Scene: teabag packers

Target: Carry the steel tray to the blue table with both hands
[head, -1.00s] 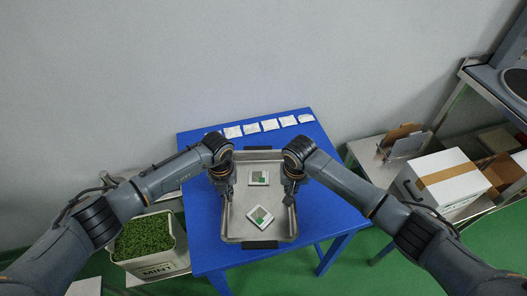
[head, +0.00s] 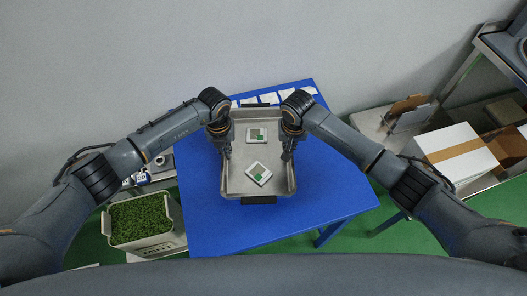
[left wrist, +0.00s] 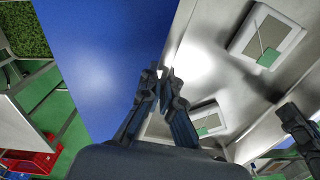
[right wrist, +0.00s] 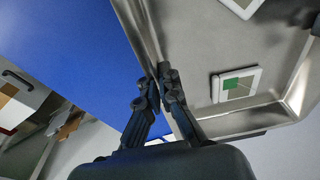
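The steel tray (head: 234,183) is a shallow rectangular pan with black end handles, seen over the blue table (head: 207,222) in the head view. Two white packets with green labels, one farther (head: 256,134) and one nearer (head: 259,172), lie in it. My left gripper (head: 226,152) is shut on the tray's left wall; the wrist view shows the fingertips (left wrist: 162,72) closed at the rim. My right gripper (head: 287,154) is shut on the right wall, its fingertips (right wrist: 158,78) also at the rim. I cannot tell whether the tray's underside touches the table.
Several white sachets (head: 270,98) lie along the table's back edge, close behind the tray. A bin of green leaves (head: 140,219) stands at left. A white carton (head: 457,152) sits on a bench at right. Blue tabletop is bare on both sides of the tray.

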